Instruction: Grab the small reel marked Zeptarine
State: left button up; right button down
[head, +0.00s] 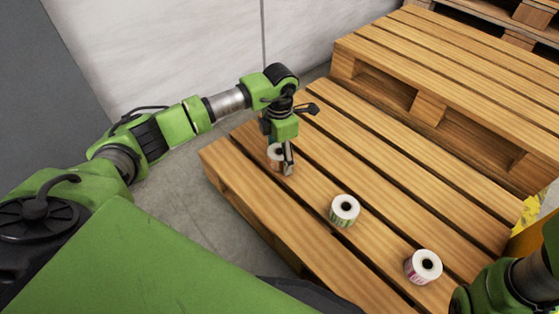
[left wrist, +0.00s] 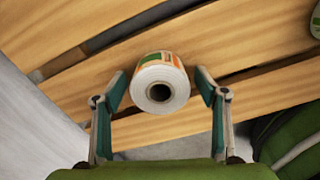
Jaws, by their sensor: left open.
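Three small white label reels stand on the wooden pallet (head: 330,130). The far-left reel (head: 275,157) is partly hidden behind my left gripper (head: 280,165) in the head view. In the left wrist view this reel (left wrist: 160,82) has an orange and green band and a dark core hole. It sits between the open fingers of my left gripper (left wrist: 161,100), with a gap on each side. The middle reel (head: 344,210) has a green band. The near-right reel (head: 423,266) has a pink-red band. The name Zeptarine is not readable on any of them.
A higher stack of pallets (head: 440,75) stands behind on the right. A pale wall (head: 160,50) runs at the back left. The pallet slats have open gaps, and the slats around the reels are clear.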

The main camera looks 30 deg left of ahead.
pick_arm(q)
jog(key=shift+r, duration=0.1)
jog(key=c, duration=1.3)
jog(key=shift+o, duration=0.2)
